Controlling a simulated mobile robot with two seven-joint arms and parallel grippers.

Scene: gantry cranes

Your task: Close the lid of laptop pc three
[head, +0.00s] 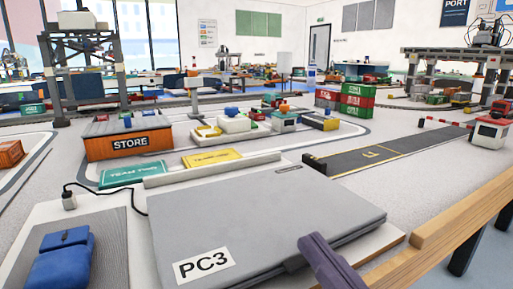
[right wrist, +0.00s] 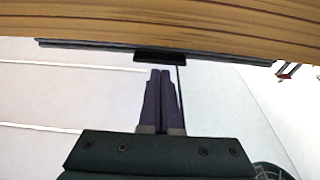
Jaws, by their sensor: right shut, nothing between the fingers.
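Laptop PC3 (head: 255,215) lies in the front middle of the head view, a grey lid with a white "PC3" label. The lid lies down flat or nearly flat over the base; I cannot tell whether a small gap is left. My right gripper (head: 312,243), with purple fingers, is at the laptop's near edge, right of the label. In the right wrist view my right gripper (right wrist: 160,73) is shut and empty, its tips close to a dark tab on a thin dark edge. Contact cannot be made out. My left gripper is not in view.
A wooden rail (head: 440,235) runs along the table's right edge. A blue object (head: 62,258) sits on a grey pad left of the laptop. An orange STORE box (head: 128,142), green and yellow team plates (head: 212,157) and a dark ramp (head: 385,150) stand behind it.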

